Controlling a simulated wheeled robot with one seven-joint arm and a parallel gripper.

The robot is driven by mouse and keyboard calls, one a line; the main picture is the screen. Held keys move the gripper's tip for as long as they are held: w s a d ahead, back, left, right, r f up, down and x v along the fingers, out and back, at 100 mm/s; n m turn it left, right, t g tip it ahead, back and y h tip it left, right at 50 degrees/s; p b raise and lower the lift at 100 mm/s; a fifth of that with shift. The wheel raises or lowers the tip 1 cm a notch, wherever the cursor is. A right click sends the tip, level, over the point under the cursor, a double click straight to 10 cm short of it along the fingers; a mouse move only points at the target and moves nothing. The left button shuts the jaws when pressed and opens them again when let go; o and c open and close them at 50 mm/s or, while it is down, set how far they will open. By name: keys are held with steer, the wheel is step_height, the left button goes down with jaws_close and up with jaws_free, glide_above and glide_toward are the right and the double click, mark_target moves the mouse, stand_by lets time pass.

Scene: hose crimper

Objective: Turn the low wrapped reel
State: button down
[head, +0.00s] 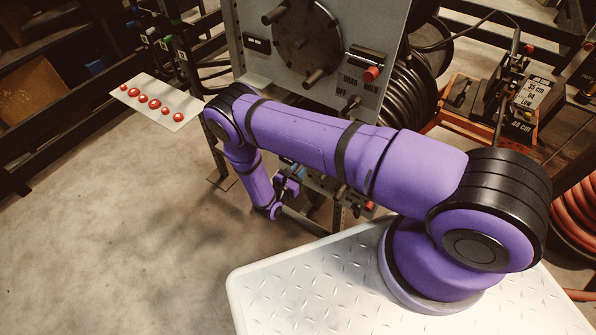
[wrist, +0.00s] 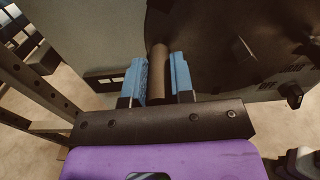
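The low wrapped reel shows in the wrist view as a dark round disc (wrist: 225,45) on a grey panel, with a brown-grey handle peg (wrist: 160,75) standing out from it. My gripper (wrist: 160,78) has its two blue fingers on either side of this peg. The peg fills the gap between them, so the gripper looks shut on it. In the head view my gripper (head: 288,186) is low, beside the machine, and my arm and the upper panel hide most of the low reel.
Above is an upper panel (head: 257,70) with a dark disc, several pegs and a red knob (head: 371,74). A white plate with red buttons (head: 152,103) is at left. A perforated post (wrist: 35,80) stands close left of my gripper. Open floor (head: 100,230) lies at left.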

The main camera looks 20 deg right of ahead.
steer(key=shift+f, duration=0.15)
steer(key=f+n, duration=0.3)
steer(key=n, duration=0.1)
steer(key=shift+s+d+f, duration=0.2)
steer(key=shift+s+f, duration=0.1)
steer(key=shift+f, duration=0.1)
steer(key=c, duration=1)
jaws_free()
steer(key=v, duration=1.1)
